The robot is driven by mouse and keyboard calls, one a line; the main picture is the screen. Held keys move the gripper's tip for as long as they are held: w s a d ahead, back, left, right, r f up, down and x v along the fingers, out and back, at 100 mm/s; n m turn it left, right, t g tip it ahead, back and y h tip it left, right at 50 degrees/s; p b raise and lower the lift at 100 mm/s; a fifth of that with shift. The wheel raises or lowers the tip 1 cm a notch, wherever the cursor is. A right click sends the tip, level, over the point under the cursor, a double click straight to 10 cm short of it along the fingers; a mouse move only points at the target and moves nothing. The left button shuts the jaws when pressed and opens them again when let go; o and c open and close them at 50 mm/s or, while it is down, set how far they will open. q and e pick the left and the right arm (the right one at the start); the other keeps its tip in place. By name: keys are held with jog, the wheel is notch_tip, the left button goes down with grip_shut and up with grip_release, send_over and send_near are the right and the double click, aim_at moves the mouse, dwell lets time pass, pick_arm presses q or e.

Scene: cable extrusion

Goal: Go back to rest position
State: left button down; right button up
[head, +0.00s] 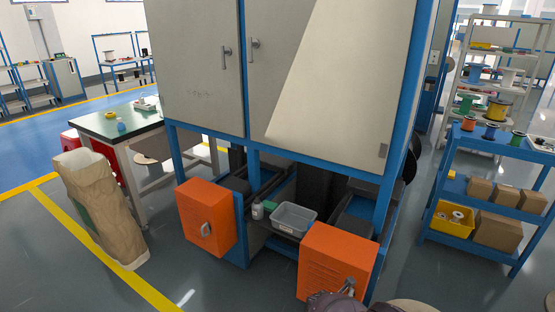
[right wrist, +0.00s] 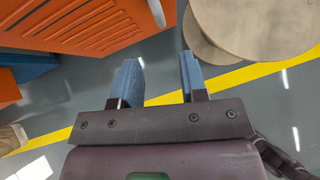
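My right gripper (right wrist: 160,72) is open in the right wrist view, its two blue fingers apart with only floor and a yellow line seen between them. It holds nothing that I can see. In the head view a dark purple part of my right arm shows at the bottom edge, in front of the right orange box (head: 338,258). My left gripper is in neither view.
A large grey cabinet (head: 200,65) with blue frame stands ahead. Another orange box (head: 206,215) juts out at its left. A grey bin (head: 293,220) sits between the boxes. A wooden spool (right wrist: 275,25) is close by my right gripper. Open floor (head: 200,290) lies front left.

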jog(key=w+a+r+m+t+y, duration=0.25)
jog(key=w+a+r+m, duration=0.2)
jog(key=a, duration=0.25)
jog(key=w+a+r+m+t+y, duration=0.1)
jog(key=w+a+r+m+y, duration=0.25)
jog(key=w+a+r, duration=0.2)
jog(key=s+a+r+m+t+y, duration=0.2)
jog(key=s+r+m+y, duration=0.1)
jog(key=s+r+m, duration=0.4)
jog(key=s+d+r+m+t+p, duration=0.1)
jog(key=s+d+m, duration=0.3)
jog(key=s, duration=0.5)
jog(key=s+d+r+m+h, duration=0.1)
jog(key=s+d+r+m, duration=0.1)
jog(key=s+d, duration=0.6)
jog(key=s+d+r+m+t+p, duration=0.1)
jog(key=s+d+m, duration=0.3)
jog(key=s, duration=0.6)
jog(key=s+d+f+g, duration=0.1)
jog(key=s+f, duration=0.1)
jog(key=s, duration=0.3)
jog(key=s+d+f+g+h, duration=0.1)
jog(key=s+d+f, duration=0.1)
jog(key=s, duration=0.4)
jog(key=shift+d+f, duration=0.15)
jog(key=shift+f, duration=0.4)
jog(key=shift+g, duration=0.25)
